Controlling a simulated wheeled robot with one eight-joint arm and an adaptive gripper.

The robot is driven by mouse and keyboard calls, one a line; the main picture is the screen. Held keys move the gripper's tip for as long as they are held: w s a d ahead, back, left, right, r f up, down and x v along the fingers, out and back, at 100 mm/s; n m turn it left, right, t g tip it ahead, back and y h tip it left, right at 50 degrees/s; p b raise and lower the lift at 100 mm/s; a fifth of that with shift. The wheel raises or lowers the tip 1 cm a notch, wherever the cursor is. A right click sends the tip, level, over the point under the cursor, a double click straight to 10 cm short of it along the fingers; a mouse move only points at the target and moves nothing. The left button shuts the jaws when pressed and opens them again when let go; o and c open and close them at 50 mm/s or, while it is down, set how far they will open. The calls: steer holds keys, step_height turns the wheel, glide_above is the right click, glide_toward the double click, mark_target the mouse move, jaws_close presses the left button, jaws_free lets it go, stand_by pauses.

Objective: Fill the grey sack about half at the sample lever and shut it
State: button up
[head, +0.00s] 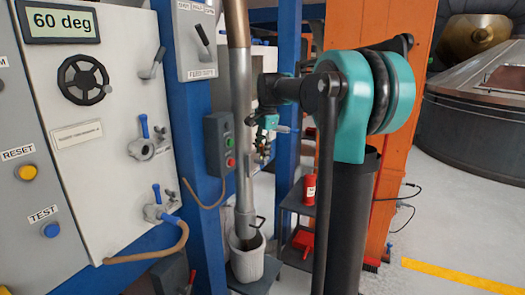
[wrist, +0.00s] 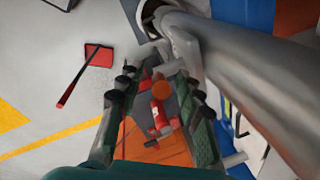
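The grey sack (head: 247,266) stands upright with its mouth open around the lower end of a slanted grey pipe (head: 242,120). Its contents cannot be seen clearly. A small dark handle (head: 260,222) sits beside the pipe just above the sack; I cannot tell if it is the sample lever. My gripper (head: 268,135) is right of the pipe, well above the sack, partly hidden by my arm. In the wrist view, my gripper (wrist: 162,88) has its fingers apart with nothing held. The pipe (wrist: 255,85) runs along the right, and the sack's rim (wrist: 148,12) seems to show at the top.
A red can (head: 310,188) on a dark shelf lies beyond my fingers in the wrist view (wrist: 158,115). A control box (head: 220,143) and blue post (head: 190,120) stand left of the pipe. An orange column (head: 400,75) stands behind my arm.

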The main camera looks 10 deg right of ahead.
jaws_close()
steer(key=shift+s+a+f+t+h, duration=0.2)
steer(key=shift+s+a+t+h, duration=0.15)
steer(key=shift+s+t+h, duration=0.25)
steer(key=shift+s+a+f+t+h, duration=0.1)
steer(key=shift+a+f+t+h, duration=0.15)
steer(key=shift+t, duration=0.45)
steer(key=shift+d, duration=0.15)
jaws_free()
steer(key=v, duration=1.2)
